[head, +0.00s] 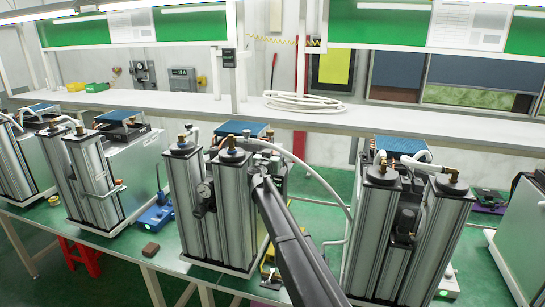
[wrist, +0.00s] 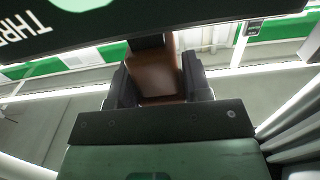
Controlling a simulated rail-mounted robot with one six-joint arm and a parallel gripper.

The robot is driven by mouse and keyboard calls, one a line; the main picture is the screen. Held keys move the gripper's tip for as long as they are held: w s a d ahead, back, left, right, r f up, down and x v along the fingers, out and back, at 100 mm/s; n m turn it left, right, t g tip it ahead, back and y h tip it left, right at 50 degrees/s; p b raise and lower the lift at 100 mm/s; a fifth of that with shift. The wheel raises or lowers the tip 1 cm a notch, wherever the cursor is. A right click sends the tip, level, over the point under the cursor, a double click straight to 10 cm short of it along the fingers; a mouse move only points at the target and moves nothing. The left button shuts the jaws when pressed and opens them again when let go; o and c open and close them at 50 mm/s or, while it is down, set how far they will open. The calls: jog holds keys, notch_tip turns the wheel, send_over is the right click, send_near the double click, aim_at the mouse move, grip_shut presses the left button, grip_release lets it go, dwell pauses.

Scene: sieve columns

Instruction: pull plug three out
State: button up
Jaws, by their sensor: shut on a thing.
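A brown block-shaped plug (wrist: 156,76) shows in the middle of the wrist view, just below a dark panel (wrist: 120,28) with white lettering that begins "THR" and a pale green disc. My gripper (wrist: 158,84) has its dark fingers on both sides of the plug and is shut on it. A short dark piece lies between the plug's top end and the panel, so I cannot tell how deep the plug sits. In the head view my arm reaches the middle sieve column unit (head: 215,205); the gripper's fingertips and the plug are not clear there.
More column units stand at left (head: 92,180) and right (head: 405,235) on the green table (head: 125,255). A pale hose (head: 325,190) arches right of the middle unit. A small brown block (head: 151,249) and a blue tool (head: 155,215) lie on the table. A white shelf (head: 400,120) runs behind.

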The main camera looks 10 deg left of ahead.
jog(key=shift+r+p, duration=0.3)
jog(key=shift+r, duration=0.1)
jog(key=o, duration=1.1)
jog(key=shift+s, duration=0.1)
